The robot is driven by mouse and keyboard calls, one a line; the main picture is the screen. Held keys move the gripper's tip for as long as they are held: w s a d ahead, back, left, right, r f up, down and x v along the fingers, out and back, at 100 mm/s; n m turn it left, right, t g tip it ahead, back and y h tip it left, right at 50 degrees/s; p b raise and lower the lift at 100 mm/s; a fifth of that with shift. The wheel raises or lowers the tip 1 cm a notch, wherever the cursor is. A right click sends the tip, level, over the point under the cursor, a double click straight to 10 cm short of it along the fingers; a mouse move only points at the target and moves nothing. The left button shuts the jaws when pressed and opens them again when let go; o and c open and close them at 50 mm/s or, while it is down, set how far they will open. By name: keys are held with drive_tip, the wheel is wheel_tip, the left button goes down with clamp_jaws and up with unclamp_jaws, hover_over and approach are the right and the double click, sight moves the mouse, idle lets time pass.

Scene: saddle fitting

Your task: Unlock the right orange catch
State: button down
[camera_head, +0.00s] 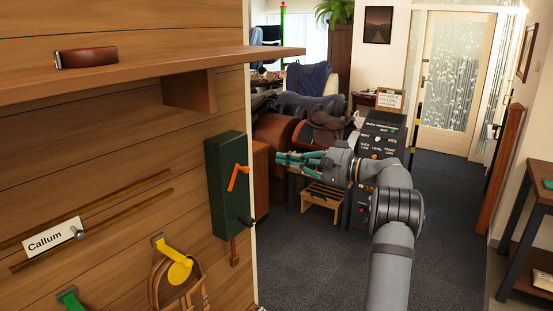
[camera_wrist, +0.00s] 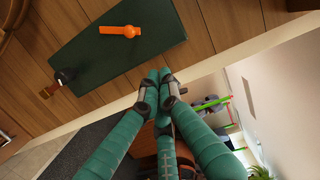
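The orange catch (camera_head: 237,177) is a small lever on the face of a dark green box (camera_head: 226,205) fixed to the wooden wall. It slants up to the right in the head view. In the wrist view the catch (camera_wrist: 120,31) lies across the green box (camera_wrist: 105,52). My gripper (camera_head: 279,158), with green fingers, is in the air to the right of the box, apart from the catch. In the wrist view the fingertips of my gripper (camera_wrist: 158,78) are drawn together below the box edge, with nothing visible between them.
A black knob (camera_head: 246,221) sticks out low on the box. A wooden shelf (camera_head: 150,75) juts out above. A yellow hook (camera_head: 178,268) with straps hangs lower left. Saddles (camera_head: 327,125) and a dark control panel (camera_head: 378,143) stand behind my arm. Open carpet lies to the right.

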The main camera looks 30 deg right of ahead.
drive_tip(key=w+a+p, duration=0.1)
drive_tip(key=a+p, duration=0.1)
drive_tip(key=w+a+p, duration=0.3)
drive_tip(key=a, duration=0.1)
drive_tip(key=shift+w+a+f+p, duration=0.15)
drive_tip(key=shift+w+f+p, duration=0.05)
drive_tip(key=shift+w+p, duration=0.2)
drive_tip(key=shift+s+a+f, duration=0.1)
drive_tip(key=shift+s+a, duration=0.15)
drive_tip(key=shift+s, duration=0.05)
drive_tip(key=shift+s+a+f, duration=0.1)
drive_tip(key=shift+a+f, duration=0.1)
drive_tip(key=shift+f, duration=0.05)
drive_tip(key=shift+s, duration=0.15)
